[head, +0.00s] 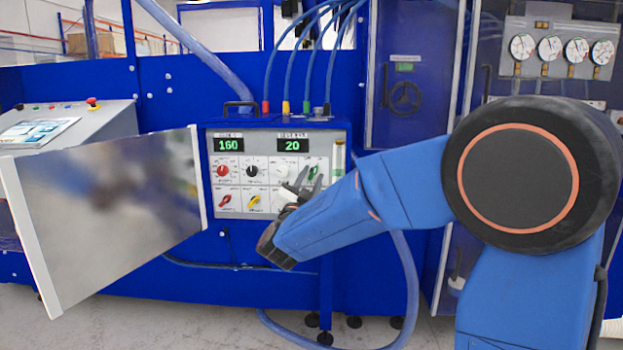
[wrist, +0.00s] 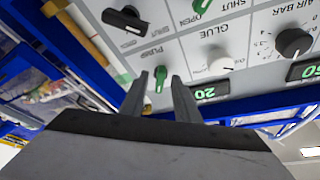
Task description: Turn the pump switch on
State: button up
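The pump switch is a small green knob under the label PUMP on the grey control panel; in the wrist view the pump switch (wrist: 160,74) appears between my fingertips. In the head view the green pump switch (head: 313,172) is at the right of the panel's upper knob row, partly behind my fingers. My gripper (head: 299,183) is in front of the panel. In the wrist view my gripper (wrist: 160,80) is open, one finger on each side of the switch. I cannot tell whether the fingers touch it.
The control panel (head: 240,215) has displays reading 160 and 20. A white glue knob (wrist: 220,62) and a black air bar knob (wrist: 295,42) are beside the switch. A large panel door (head: 110,215) stands open at left. Blue hoses (head: 272,70) run above the panel.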

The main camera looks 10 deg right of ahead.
jog(key=v, duration=1.7)
jog(key=shift+w+f, duration=0.1)
jog(key=s+d+f+n+g+y, duration=0.3)
jog(key=s+d+f+n+g, duration=0.1)
jog(key=s, duration=0.5)
jog(key=s+d+f+n+g+y, duration=0.4)
jog(key=s+d+f+g, duration=0.1)
jog(key=s, duration=0.5)
jog(key=s+d+f+n+g+y, duration=0.3)
jog(key=s+d+f+n+g, duration=0.1)
jog(key=s+f, duration=0.4)
jog(key=s+d+g, duration=0.1)
jog(key=s+d, duration=0.1)
jog(key=shift+s+d+n+y, duration=0.15)
jog(key=shift+d+n+y, duration=0.15)
jog(key=shift+y, duration=0.1)
